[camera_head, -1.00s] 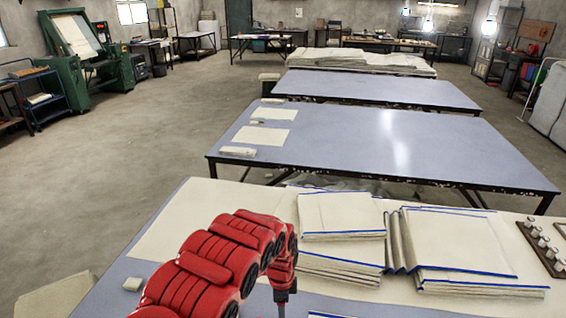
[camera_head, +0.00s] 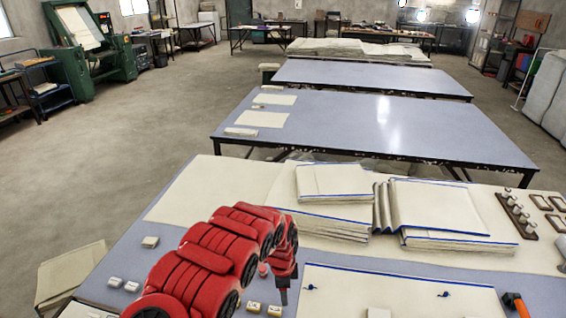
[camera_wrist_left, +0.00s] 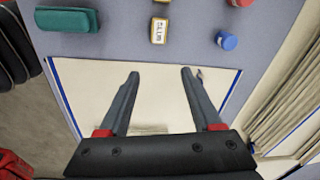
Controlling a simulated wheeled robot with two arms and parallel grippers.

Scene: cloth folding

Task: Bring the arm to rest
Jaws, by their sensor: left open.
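My red left arm reaches in from the bottom left of the head view. Its gripper (camera_head: 282,296) points down just left of a flat cream cloth with blue edges (camera_head: 400,285). In the left wrist view the two dark fingers (camera_wrist_left: 160,73) are spread apart with nothing between them. The blue-edged cloth (camera_wrist_left: 158,90) lies on the table beneath them there. I cannot tell the exact height of the fingers above the cloth. My right gripper is not in view.
Stacks of folded cloth (camera_head: 335,181) and (camera_head: 435,207) stand behind the flat cloth. An orange-handled tool (camera_head: 516,302) lies at right. Small labelled blocks (camera_head: 253,307) lie by my gripper. The wrist view shows a teal case (camera_wrist_left: 68,19) and a blue-capped jar (camera_wrist_left: 226,41).

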